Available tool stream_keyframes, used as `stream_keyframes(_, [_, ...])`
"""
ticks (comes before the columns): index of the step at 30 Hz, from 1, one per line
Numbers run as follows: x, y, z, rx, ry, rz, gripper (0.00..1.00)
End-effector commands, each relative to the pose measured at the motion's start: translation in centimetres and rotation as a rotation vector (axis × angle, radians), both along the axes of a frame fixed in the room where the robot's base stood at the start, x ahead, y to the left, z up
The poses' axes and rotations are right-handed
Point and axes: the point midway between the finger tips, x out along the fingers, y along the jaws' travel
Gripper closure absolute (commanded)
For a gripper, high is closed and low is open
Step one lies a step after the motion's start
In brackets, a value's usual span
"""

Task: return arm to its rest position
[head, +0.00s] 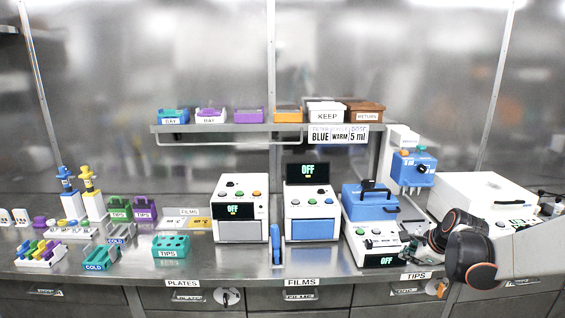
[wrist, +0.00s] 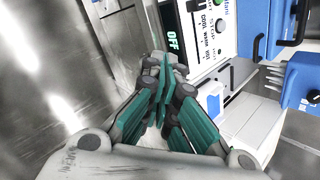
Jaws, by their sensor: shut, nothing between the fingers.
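My arm (head: 470,255) reaches in from the right edge of the head view, over the front right of the bench. My gripper (wrist: 164,72) shows in the wrist view with its teal fingers together and nothing between them. In the head view its end is near the blue-and-white machine and partly hidden by the arm. In the wrist view, a white panel with an OFF display (wrist: 172,42) and a green button lies just beyond the fingertips. I cannot tell the exact gap between them.
The blue-and-white machine (head: 370,206) stands left of my arm, with a blue-headed device (head: 413,168) behind it. A large white box (head: 480,195) stands behind the arm. Two OFF-display machines (head: 240,208) (head: 310,202) stand mid-bench. A shelf (head: 230,128) holds several bins.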

Motion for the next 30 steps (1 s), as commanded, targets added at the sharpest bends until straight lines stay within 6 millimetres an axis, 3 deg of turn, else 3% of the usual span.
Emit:
stream_keyframes(1, [-1.0, 1.9, 1.4, -0.046, 0.001, 0.066, 1.0])
stream_keyframes(6, [-4.6, 6.9, 5.0, -0.22, 0.0, 0.288, 1.0])
stream_keyframes(15, [-12.4, 13.7, 9.1, -0.525, -0.01, 0.684, 1.0])
stream_keyframes(21, [-18.3, 15.5, 9.9, -0.739, -0.021, 0.952, 1.0])
stream_keyframes(30, [-26.5, 16.6, 8.7, -1.061, -0.032, 1.356, 1.0])
